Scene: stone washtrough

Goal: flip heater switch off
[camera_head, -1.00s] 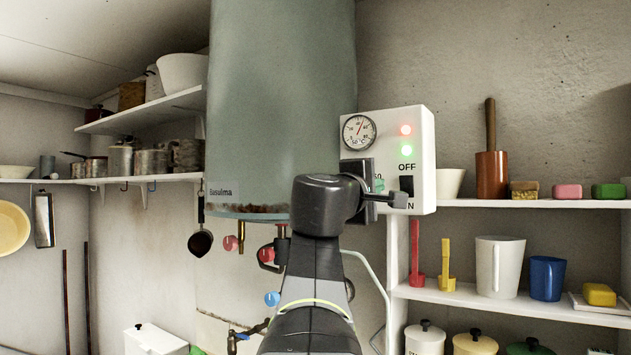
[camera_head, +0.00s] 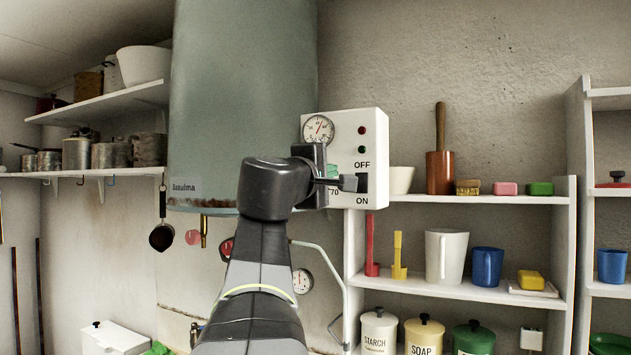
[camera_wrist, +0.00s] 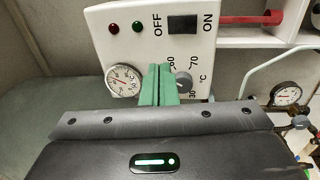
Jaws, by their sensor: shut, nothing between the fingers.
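The white heater control box (camera_head: 346,122) is on the right side of the grey-green water heater (camera_head: 243,95). Its dark rocker switch (camera_head: 362,182) sits between the OFF and ON labels, partly behind my gripper in the head view. The whole switch (camera_wrist: 183,28) shows in the wrist view. Both indicator lights (camera_wrist: 126,26) are dark. My gripper (camera_wrist: 160,70) is shut and empty, its green fingers together in front of the box, below the switch in the wrist view, between the dial gauge (camera_wrist: 123,80) and the temperature knob (camera_wrist: 183,82). Contact cannot be told.
Right of the box, shelves (camera_head: 480,199) hold a white jug (camera_head: 445,257), a blue cup (camera_head: 487,267), soaps and lidded tins. A pan shelf (camera_head: 100,173) is at the left. A pipe (camera_head: 331,262) runs below the box.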

